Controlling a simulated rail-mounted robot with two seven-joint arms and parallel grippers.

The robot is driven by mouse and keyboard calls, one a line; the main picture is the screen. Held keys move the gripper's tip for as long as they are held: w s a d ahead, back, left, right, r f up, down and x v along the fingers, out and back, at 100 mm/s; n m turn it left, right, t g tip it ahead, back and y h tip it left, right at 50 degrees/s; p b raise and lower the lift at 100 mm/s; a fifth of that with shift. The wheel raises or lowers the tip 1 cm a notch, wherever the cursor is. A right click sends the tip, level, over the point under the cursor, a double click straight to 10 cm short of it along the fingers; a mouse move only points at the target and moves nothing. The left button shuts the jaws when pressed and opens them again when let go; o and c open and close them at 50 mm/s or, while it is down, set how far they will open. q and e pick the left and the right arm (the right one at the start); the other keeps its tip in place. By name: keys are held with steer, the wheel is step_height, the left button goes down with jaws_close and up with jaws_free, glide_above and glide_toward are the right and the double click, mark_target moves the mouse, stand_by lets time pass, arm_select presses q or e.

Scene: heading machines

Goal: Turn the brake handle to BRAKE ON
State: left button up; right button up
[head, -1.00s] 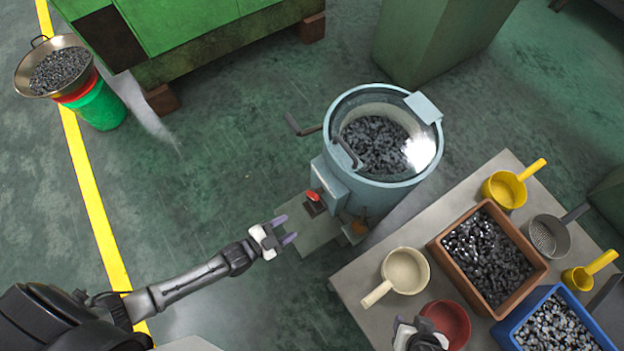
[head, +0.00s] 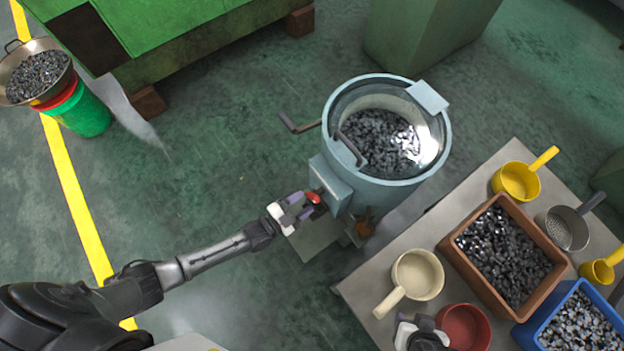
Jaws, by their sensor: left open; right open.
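A light blue round machine (head: 393,182) stands on the floor, its drum holding dark metal parts. A small red piece (head: 313,197), which looks like the brake handle's grip, shows at the front left of its blue side box (head: 331,182). My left gripper (head: 299,207) is open, with its fingertips right at the red piece. I cannot tell whether they touch it. A crank-like lever (head: 290,124) sticks out at the drum's left side. My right gripper (head: 424,333) is at the bottom edge by the red bowl, open and partly cut off.
A table (head: 405,268) at the lower right holds a brown crate (head: 447,250), a blue crate (head: 529,333), a cream scoop (head: 416,276), a red bowl (head: 466,325) and yellow scoops. Green cabinets stand behind.

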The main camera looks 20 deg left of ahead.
mark_target(310, 199)
arm_select(q)
steer(key=shift+x, duration=1.95)
jaws_close()
